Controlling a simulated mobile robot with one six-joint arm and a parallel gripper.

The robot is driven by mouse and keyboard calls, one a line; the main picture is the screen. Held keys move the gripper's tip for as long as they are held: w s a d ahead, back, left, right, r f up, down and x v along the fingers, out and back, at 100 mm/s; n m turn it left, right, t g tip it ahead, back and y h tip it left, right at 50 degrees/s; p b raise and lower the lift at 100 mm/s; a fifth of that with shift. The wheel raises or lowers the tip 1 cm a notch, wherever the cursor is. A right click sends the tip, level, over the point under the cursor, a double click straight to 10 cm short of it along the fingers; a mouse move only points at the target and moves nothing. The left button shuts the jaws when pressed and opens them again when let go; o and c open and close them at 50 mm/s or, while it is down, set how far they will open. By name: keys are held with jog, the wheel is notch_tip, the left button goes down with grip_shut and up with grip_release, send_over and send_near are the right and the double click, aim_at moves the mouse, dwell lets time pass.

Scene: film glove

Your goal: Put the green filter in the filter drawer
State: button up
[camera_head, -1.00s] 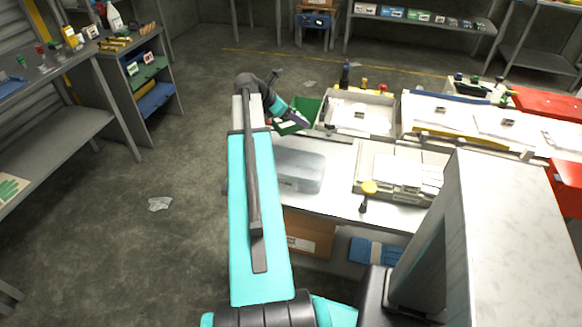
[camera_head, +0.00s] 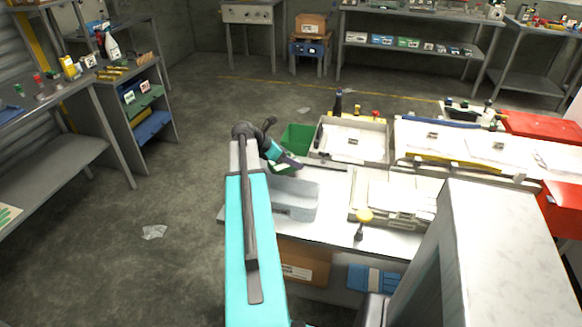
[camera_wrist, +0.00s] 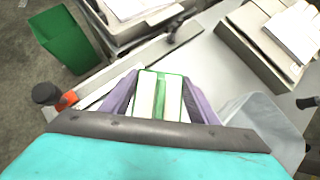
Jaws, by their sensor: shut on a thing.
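My gripper (camera_wrist: 147,98) is shut on a flat green-edged piece with white panels and a green middle strip, which looks like the green filter (camera_wrist: 160,90). The piece sits between the purple fingers in the wrist view. In the head view my gripper (camera_head: 290,163) is over the far left part of the bench, just beyond a grey open tray (camera_head: 292,213). That tray also shows at lower right in the wrist view (camera_wrist: 268,122). I cannot tell which container is the filter drawer.
A green bin (camera_head: 297,137) stands beyond the bench's left end. A tray with white sheets (camera_head: 354,139) and another with pale cards (camera_head: 395,197) lie to the right. Floor to the left is mostly clear.

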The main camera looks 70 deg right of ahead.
dwell(0.3)
jog(key=shift+f, duration=1.85)
jog(key=shift+f, duration=0.1)
jog(key=o, duration=1.2)
jog(key=b+v, duration=0.1)
jog(key=v, duration=1.1)
jog(key=shift+a, duration=0.1)
